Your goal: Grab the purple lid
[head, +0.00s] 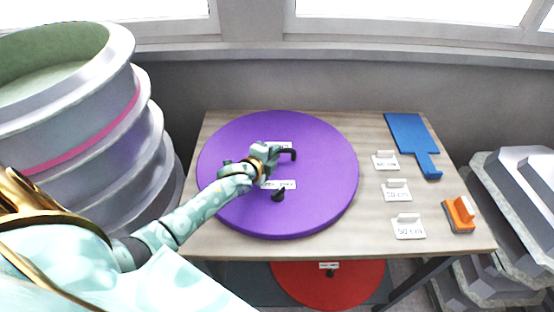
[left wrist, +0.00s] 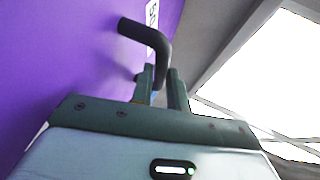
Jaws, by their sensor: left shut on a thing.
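The purple lid (head: 325,190) is a large round disc lying flat on the wooden table in the head view. It carries dark handles and white labels. My left gripper (head: 283,154) is over the lid's middle, at the black bent handle (head: 292,152). In the left wrist view the gripper's fingers (left wrist: 162,88) are shut on this black handle (left wrist: 150,38), with the purple lid surface (left wrist: 70,55) beside it. A second dark handle (head: 278,196) is nearer the front of the lid. My right gripper is in neither view.
On the table's (head: 375,235) right side are a blue paddle-shaped board (head: 408,132), several white labelled blocks (head: 397,190) and an orange-handled brush (head: 460,214). A red disc (head: 330,285) is below the table. Stacked round moulds (head: 75,120) stand left, grey moulds (head: 520,190) right.

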